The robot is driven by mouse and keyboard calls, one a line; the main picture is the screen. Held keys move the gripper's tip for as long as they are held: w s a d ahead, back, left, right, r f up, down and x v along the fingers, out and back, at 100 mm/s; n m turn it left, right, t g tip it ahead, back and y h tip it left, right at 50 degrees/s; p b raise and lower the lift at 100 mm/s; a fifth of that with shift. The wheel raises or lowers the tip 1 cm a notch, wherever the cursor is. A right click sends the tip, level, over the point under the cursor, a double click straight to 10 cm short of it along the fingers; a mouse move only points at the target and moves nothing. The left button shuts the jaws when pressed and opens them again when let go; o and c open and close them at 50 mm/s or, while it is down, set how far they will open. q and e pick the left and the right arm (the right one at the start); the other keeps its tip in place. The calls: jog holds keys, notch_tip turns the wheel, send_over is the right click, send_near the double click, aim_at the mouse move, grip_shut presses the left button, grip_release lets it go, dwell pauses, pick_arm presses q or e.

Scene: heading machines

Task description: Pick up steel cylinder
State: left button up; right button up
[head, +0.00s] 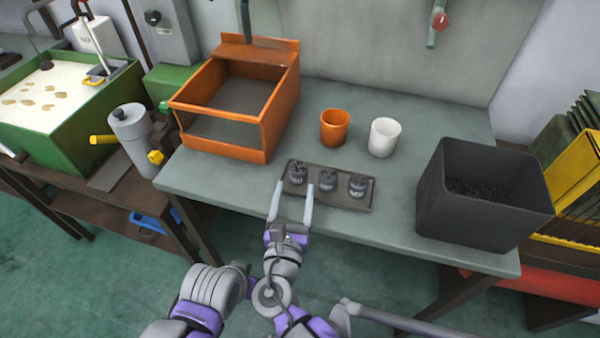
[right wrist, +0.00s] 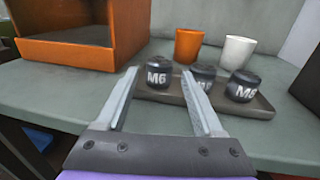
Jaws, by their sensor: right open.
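Three dark grey metal cylinders stand in a row on a shallow dark tray (head: 340,203) near the table's front edge: a left one (head: 298,173), a middle one (head: 328,180) and a right one (head: 358,185). In the right wrist view the left cylinder (right wrist: 158,77) reads M6; the label of the right cylinder (right wrist: 242,86) starts with M. The middle cylinder (right wrist: 204,76) is partly hidden by a finger. My right gripper (head: 295,185) is open and empty, its fingertips at the tray's front left, in front of the left cylinder. My left gripper is not in view.
An orange open bin (head: 268,138) stands left of the tray. An orange cup (head: 334,127) and a white cup (head: 383,137) stand behind it. A black bin (head: 470,215) with dark bits stands right. A grey cylindrical machine part (head: 132,128) is left of the table.

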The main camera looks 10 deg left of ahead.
aim_at(297, 176)
jog(key=w, duration=0.5)
jog(key=shift+w+a+f+b, duration=0.1)
jog(key=shift+w+a+b, duration=0.2)
jog(key=shift+w+a, duration=0.05)
grip_shut()
